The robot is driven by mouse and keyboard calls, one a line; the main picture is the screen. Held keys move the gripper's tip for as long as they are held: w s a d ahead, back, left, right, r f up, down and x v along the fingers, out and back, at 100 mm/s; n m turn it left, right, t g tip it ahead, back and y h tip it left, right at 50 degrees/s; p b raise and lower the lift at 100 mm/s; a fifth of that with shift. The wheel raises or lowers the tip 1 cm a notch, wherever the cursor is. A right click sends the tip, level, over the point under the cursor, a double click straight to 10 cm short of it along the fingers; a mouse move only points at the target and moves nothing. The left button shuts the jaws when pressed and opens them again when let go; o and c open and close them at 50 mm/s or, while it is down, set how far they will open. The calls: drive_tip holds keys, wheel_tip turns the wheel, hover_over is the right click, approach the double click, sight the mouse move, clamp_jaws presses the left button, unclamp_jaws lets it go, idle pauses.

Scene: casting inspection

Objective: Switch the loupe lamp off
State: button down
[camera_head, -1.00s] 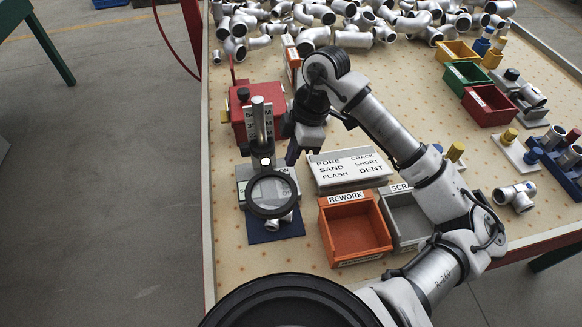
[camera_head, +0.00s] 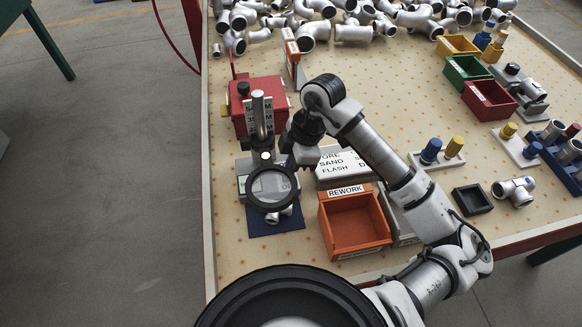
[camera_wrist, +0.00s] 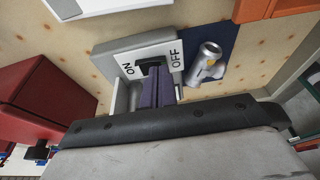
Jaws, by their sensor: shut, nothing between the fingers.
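The loupe lamp has a round black-rimmed lens (camera_head: 272,188) on an upright metal post (camera_head: 259,112). In the wrist view its grey switch base (camera_wrist: 112,52) carries a white plate marked ON at left and OFF at right. A black switch piece (camera_wrist: 150,62) sits between the two words, partly hidden by my fingertips. My gripper (camera_wrist: 155,78) is shut and empty, its purple-grey fingers at the switch piece. I cannot tell whether they touch it, or which way it is set. In the head view my gripper (camera_head: 298,160) is just right of the loupe post.
A silver pipe fitting (camera_wrist: 207,60) lies on the blue mat (camera_wrist: 222,38) beside the switch base. A red box (camera_head: 262,92) stands behind the loupe. The orange REWORK bin (camera_head: 352,248) and white label block (camera_head: 343,164) are close on the right.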

drive_tip(key=shift+s+f, duration=0.1)
drive_tip(key=shift+s, duration=0.05)
drive_tip(key=shift+w, duration=0.2)
drive_tip(key=shift+w+a, duration=0.1)
drive_tip(key=shift+w, duration=0.55)
drive_tip(key=shift+r, duration=0.2)
